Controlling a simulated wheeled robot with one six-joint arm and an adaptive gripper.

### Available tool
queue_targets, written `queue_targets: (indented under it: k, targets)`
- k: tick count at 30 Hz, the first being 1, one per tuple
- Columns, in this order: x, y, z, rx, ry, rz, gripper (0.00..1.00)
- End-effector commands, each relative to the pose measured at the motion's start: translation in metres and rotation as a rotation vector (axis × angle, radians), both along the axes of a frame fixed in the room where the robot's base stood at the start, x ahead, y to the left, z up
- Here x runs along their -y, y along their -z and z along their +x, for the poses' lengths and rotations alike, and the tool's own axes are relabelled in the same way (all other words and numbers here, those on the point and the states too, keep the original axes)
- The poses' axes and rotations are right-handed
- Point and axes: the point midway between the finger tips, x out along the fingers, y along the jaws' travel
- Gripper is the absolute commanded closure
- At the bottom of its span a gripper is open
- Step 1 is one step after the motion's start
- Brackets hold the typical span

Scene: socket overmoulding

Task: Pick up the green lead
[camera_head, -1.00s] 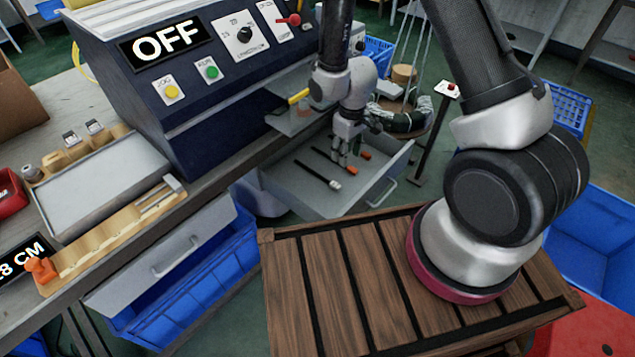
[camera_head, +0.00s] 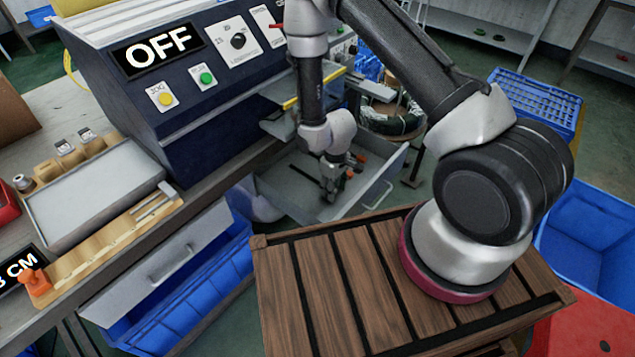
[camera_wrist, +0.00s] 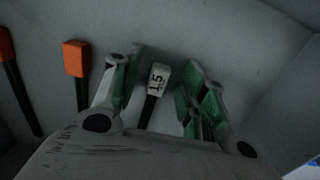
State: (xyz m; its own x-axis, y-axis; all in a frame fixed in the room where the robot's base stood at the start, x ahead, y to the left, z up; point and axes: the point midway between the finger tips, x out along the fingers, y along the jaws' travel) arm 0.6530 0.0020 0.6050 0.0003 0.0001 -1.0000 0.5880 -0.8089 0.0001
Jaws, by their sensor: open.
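My gripper (camera_head: 329,192) is down inside the open grey drawer (camera_head: 283,188), fingers pointing down. In the wrist view the gripper (camera_wrist: 160,75) is open, with green patches on its fingers. A lead with a white end marked 1.5 (camera_wrist: 159,80) and a black body lies between the fingers, not gripped. Two leads with orange ends lie to the left, one close by (camera_wrist: 76,60) and one at the picture's edge (camera_wrist: 6,45). I cannot make out a lead that is clearly green. The gripper hides part of the drawer in the head view.
A dark blue machine (camera_head: 200,95) with an OFF display stands left of the drawer. A slatted wooden crate top (camera_head: 330,290) lies in front. The drawer walls stand close around my gripper. Blue crates (camera_head: 590,235) are at the right.

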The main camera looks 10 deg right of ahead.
Motion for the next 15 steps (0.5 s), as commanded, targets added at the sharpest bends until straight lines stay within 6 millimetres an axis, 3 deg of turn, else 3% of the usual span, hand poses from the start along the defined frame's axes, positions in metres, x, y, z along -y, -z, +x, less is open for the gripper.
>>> queue_targets:
  k: [2,9,15]
  targets:
    - [0.0,-0.0003,0.0,0.0,0.0,0.0,0.57]
    - [0.0001,-0.0006,-0.0001,0.0,0.0,0.0,0.99]
    - [0.0,-0.0007,0.0,0.0,0.0,0.0,1.0]
